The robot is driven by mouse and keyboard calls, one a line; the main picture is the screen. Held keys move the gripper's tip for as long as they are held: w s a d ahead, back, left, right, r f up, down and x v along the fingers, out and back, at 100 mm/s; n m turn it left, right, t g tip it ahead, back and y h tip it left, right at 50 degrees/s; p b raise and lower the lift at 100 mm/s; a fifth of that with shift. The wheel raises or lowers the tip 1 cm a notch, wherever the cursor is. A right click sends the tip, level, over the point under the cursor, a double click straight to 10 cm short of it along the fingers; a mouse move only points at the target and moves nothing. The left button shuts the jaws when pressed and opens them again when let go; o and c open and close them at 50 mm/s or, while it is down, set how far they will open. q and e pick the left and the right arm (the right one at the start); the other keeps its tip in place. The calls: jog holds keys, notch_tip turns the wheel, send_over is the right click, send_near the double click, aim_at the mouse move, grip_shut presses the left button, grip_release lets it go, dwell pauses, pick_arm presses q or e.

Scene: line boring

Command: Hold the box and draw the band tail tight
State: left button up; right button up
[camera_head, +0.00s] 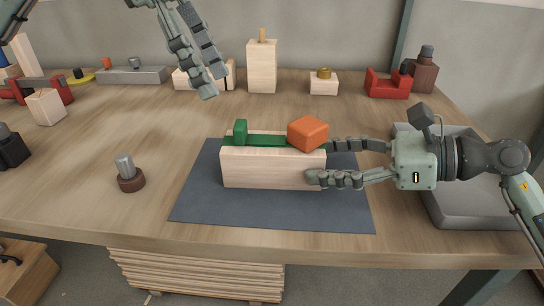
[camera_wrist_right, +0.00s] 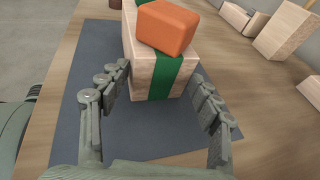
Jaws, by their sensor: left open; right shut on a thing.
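The pale wooden box (camera_head: 270,169) lies on a dark blue mat (camera_head: 290,212). A green band (camera_head: 277,142) runs along its top, with a green upstanding piece (camera_head: 240,132) near the left end. In the right wrist view the band (camera_wrist_right: 169,80) also runs down the box's end face. An orange block (camera_head: 308,133) sits on the band at the box's right end. My right gripper (camera_head: 338,162) is shut on the box's right end, fingers on its two long sides. My left gripper (camera_head: 212,84) is open and empty, above the table behind the box.
A grey tray (camera_head: 455,211) lies right, under my right arm. Wooden blocks (camera_head: 262,68) and red fixtures (camera_head: 387,85) line the back. The table left of the mat is mostly clear.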

pick_arm(q)
jog(key=shift+v, duration=1.75)
pick_arm(e)
jog(key=o, duration=1.6)
jog(key=shift+o, duration=0.2)
jog(key=v, duration=1.2)
